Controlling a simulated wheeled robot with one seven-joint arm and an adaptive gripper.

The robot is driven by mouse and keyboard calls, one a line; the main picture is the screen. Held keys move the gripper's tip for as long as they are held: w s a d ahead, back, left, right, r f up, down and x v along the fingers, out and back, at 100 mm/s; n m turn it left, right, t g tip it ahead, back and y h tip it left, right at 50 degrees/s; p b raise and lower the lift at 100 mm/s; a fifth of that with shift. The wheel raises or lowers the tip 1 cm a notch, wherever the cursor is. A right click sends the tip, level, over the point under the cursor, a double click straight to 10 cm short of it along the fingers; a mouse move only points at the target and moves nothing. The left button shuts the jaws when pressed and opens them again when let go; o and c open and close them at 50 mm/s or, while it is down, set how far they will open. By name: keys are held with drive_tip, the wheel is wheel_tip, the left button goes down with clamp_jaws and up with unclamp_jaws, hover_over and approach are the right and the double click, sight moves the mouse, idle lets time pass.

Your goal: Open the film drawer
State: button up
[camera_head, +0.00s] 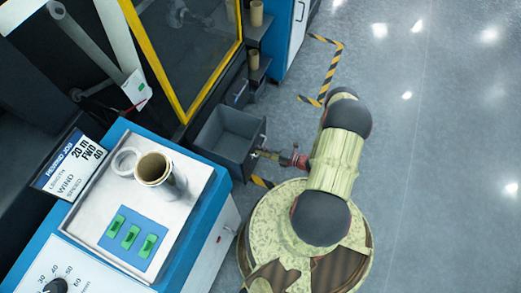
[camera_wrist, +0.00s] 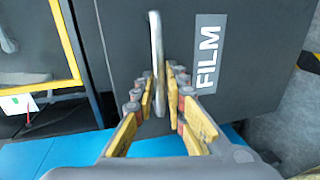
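The film drawer (camera_head: 222,153) is a dark grey box pulled out from the machine's side, with its inside showing empty in the head view. In the wrist view its grey front (camera_wrist: 130,30) carries a white-lettered FILM label (camera_wrist: 208,55) to the right of the handle. The handle (camera_wrist: 157,50) is a bright metal bar standing upright in the picture. My gripper (camera_wrist: 162,92) has its yellow-padded fingers on either side of the bar, closed in on it. In the head view my gripper (camera_head: 268,154) is at the drawer front, and the handle is too small to make out.
A blue-edged control bench (camera_head: 190,217) with green switches and a cardboard roll (camera_head: 155,170) stands at the left. A yellow-framed machine window (camera_head: 160,70) and a blue cabinet (camera_head: 281,40) lie behind. Striped floor tape (camera_head: 333,65) marks the floor; the grey floor at right is clear.

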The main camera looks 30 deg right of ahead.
drive_tip(key=v, duration=1.2)
idle(0.6)
